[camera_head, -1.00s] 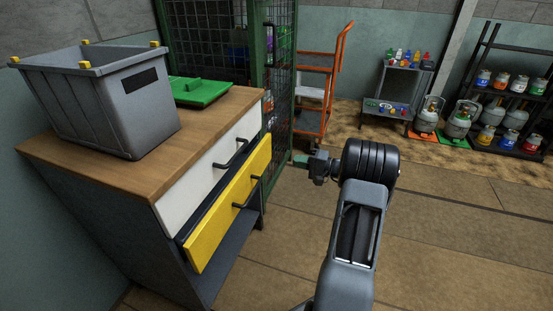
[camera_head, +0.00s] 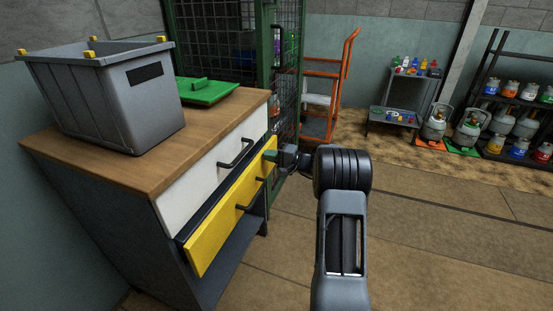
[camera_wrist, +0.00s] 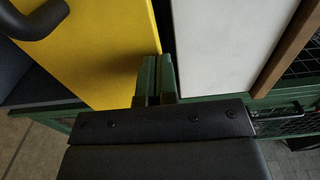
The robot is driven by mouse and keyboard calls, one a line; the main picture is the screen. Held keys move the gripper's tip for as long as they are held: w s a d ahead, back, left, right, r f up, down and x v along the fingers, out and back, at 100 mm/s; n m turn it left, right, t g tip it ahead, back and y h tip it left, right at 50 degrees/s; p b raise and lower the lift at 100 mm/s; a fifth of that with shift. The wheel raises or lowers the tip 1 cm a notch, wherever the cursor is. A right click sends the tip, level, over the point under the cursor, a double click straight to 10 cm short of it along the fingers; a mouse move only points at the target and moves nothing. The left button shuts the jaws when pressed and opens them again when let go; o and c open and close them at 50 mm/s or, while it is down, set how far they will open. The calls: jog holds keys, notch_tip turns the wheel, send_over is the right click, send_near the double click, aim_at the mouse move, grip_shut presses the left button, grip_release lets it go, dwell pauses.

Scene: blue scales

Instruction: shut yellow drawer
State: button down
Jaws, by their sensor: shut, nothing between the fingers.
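The yellow drawer (camera_head: 222,222) is the lower drawer of the cabinet and stands a little way out, with a dark gap behind its front. It has black handles (camera_head: 250,195). My gripper (camera_head: 271,155) is shut and empty, at the upper right corner of the yellow front. In the wrist view the green fingertips (camera_wrist: 156,62) lie together beside the edge of the yellow front (camera_wrist: 105,50). I cannot tell whether they touch it. The white drawer (camera_head: 212,172) above looks shut and shows at right in the wrist view (camera_wrist: 222,45).
A grey crate (camera_head: 125,105) and a green lid (camera_head: 207,92) sit on the wooden cabinet top (camera_head: 165,172). A green mesh cage (camera_head: 287,85) stands close behind the gripper. An orange cart (camera_head: 322,90) is farther back. The floor at right (camera_head: 440,230) is clear.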

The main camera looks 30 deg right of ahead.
jog(key=shift+w+a, duration=0.1)
dwell(0.3)
jog(key=b+x, duration=0.1)
jog(key=x, duration=0.3)
jog(key=shift+w+a+f, duration=0.1)
jog(key=shift+w+a, duration=0.15)
jog(key=shift+r, duration=0.25)
